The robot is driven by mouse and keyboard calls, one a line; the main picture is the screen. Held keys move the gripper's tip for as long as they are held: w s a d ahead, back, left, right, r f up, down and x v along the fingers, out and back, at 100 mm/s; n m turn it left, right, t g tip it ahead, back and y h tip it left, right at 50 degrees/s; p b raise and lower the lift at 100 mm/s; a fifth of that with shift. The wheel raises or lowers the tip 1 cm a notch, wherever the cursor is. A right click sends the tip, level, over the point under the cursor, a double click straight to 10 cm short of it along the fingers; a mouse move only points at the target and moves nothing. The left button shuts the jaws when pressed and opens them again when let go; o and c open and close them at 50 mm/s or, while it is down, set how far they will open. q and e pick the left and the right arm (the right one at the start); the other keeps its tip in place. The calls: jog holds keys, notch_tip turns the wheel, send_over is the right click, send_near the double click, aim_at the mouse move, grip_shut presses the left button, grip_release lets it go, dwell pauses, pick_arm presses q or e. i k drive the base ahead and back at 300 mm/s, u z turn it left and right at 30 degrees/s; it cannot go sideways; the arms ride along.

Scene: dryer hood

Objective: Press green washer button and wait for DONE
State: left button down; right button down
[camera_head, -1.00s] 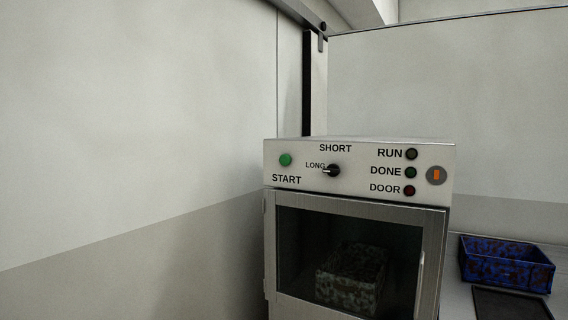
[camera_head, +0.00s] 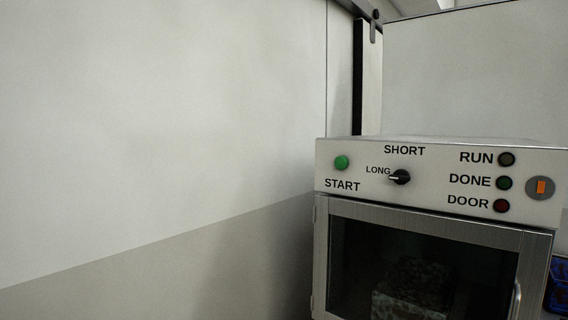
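The washer's control panel (camera_head: 440,200) is at the right of the head view. Its green START button (camera_head: 341,162) is on the panel's left side. A black knob (camera_head: 400,177) sits between it and the lamps, its pointer toward LONG. The RUN lamp (camera_head: 506,159), DONE lamp (camera_head: 504,183) and DOOR lamp (camera_head: 501,205) all look dark. The glass door (camera_head: 350,262) below appears shut, with a speckled basket (camera_head: 412,288) behind the glass. Neither of my grippers is in view.
A blue speckled bin (camera_head: 558,288) is cut off at the right edge, beside the washer. A plain wall (camera_head: 150,130) fills the left. An orange switch (camera_head: 541,187) is at the panel's right end.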

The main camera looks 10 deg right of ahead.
aim_at(341, 162)
jog(key=i, duration=1)
jog(key=z, duration=0.6)
